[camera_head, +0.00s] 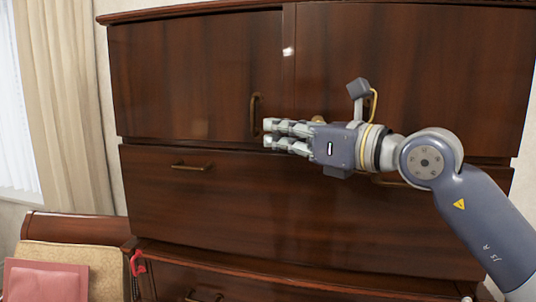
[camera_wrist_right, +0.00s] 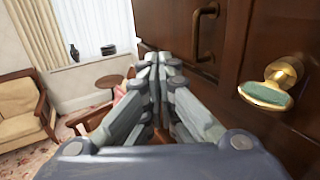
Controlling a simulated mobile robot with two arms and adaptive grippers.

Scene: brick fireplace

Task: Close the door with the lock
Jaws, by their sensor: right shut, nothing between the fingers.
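A dark wooden cabinet shows in the head view, with a left door (camera_head: 195,75) and a right door (camera_head: 440,70). The left door has a curved bronze handle (camera_head: 255,113), which also shows in the right wrist view (camera_wrist_right: 205,30). A brass lock with a green-grey tab (camera_wrist_right: 268,94) sits on the right door in the wrist view. In the head view it is mostly hidden behind my right gripper. Both doors look close to flush; I cannot tell whether a small gap remains. My right gripper (camera_head: 268,133) is shut and empty in front of the doors, just below the handle.
Drawers with bronze pulls (camera_head: 190,167) lie below the doors. A wooden chair with a pink cushion (camera_head: 45,282) stands at lower left, near a small red object (camera_head: 137,263). A curtain (camera_head: 65,100) and window are at the left.

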